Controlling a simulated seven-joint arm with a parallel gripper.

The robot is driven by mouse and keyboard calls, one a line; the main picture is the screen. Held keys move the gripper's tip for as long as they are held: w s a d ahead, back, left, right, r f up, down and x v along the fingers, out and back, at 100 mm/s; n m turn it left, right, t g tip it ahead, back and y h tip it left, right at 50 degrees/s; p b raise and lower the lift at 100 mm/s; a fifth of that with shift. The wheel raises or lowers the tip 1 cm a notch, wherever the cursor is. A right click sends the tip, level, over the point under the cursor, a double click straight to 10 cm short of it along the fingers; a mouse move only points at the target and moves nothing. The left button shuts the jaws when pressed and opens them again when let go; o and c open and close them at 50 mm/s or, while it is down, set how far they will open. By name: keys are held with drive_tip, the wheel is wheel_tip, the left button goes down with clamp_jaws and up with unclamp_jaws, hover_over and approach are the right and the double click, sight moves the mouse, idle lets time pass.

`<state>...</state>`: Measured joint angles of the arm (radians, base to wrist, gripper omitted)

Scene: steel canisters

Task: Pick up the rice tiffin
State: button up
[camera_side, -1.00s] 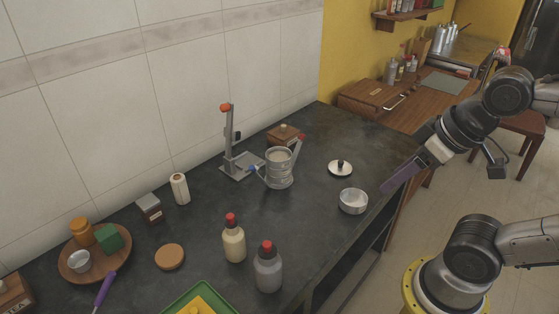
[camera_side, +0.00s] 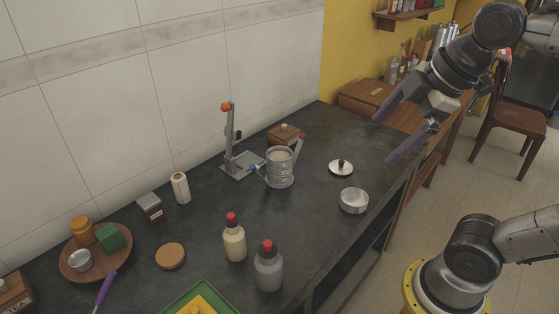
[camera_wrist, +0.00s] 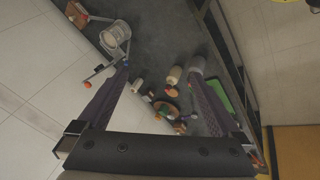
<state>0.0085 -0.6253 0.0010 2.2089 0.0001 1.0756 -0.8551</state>
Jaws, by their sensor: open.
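A steel tiffin (camera_side: 280,172) stands upright on the dark counter, with pale contents at its open top and side clips, one red-tipped and one blue-tipped, swung outward. I cannot read any label, so rice is not certain. It also shows at the upper left of the wrist view (camera_wrist: 112,38). A round lid with a dark knob (camera_side: 341,169) and an open steel bowl (camera_side: 353,203) lie to its right. My gripper (camera_side: 382,140) is open and empty, above and to the right of the tiffin, apart from it. Its two purple fingers also frame the wrist view (camera_wrist: 160,73).
A grey stand with a red knob (camera_side: 229,140) is close left of the tiffin, and a wooden box (camera_side: 284,135) is behind it. Two red-capped bottles (camera_side: 234,242) (camera_side: 268,270) stand in front. A wooden tray (camera_side: 70,268) is far left. The counter's right edge is clear.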

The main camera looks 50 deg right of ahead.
drive_tip(key=w+r+n, duration=0.4)
drive_tip(key=w, duration=0.2)
drive_tip(key=n+g, duration=0.6)
drive_tip(key=n, duration=0.3)
hover_over(279, 150)
drive_tip(key=s+a, duration=0.2)
drive_tip(key=s, duration=0.1)
drive_tip(key=f, duration=2.2)
drive_tip(key=shift+w+a+f, duration=0.2)
drive_tip(key=shift+f, duration=0.15)
drive_tip(key=shift+a+f, duration=0.15)
drive_tip(key=shift+f, duration=3)
drive_tip(key=c, duration=1.1)
drive_tip(key=shift+r, duration=0.1)
